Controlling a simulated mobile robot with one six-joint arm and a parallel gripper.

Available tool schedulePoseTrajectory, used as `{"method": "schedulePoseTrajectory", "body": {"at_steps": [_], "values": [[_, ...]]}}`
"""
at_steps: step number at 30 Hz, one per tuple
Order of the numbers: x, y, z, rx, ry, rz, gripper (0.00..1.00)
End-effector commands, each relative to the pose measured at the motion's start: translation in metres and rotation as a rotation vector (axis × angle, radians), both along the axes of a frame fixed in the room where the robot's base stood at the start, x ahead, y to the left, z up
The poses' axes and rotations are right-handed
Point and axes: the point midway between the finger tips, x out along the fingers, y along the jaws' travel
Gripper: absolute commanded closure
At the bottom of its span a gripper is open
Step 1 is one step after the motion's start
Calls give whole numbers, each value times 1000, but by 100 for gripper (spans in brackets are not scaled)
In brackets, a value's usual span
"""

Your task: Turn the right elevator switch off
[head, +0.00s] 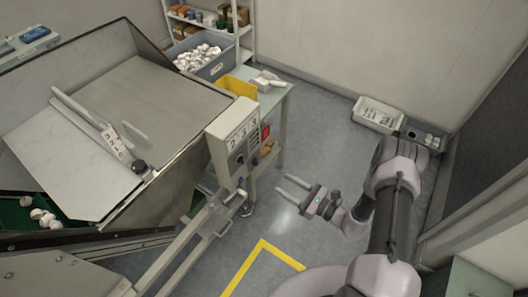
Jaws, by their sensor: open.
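A pale control box (218,157) stands on a post in the middle of the head view. Its front panel (235,142) has markings along the top and dark knobs below them, including one dark knob (240,159). The elevator switches are too small to tell apart, and I cannot tell which position the right one is in. My gripper (286,188) is open and empty, to the right of and lower in the picture than the box. It is apart from the panel, with its two fingers pointing left.
A large metal hopper (30,150) fills the left. A rail with handles (200,222) runs below the box. Behind stand a small table (272,98) with a yellow bin (238,87) and a grey crate (209,70) of white caps. Grey floor (320,130) between my arm and the table is clear.

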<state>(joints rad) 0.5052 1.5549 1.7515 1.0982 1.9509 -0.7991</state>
Motion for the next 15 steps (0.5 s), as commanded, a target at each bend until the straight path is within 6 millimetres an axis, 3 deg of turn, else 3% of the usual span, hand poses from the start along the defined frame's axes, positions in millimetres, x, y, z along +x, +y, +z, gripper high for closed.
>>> {"method": "schedulePoseTrajectory", "body": {"at_steps": [15], "values": [[85, 114, -2, 0, -1, 11, 52]]}}
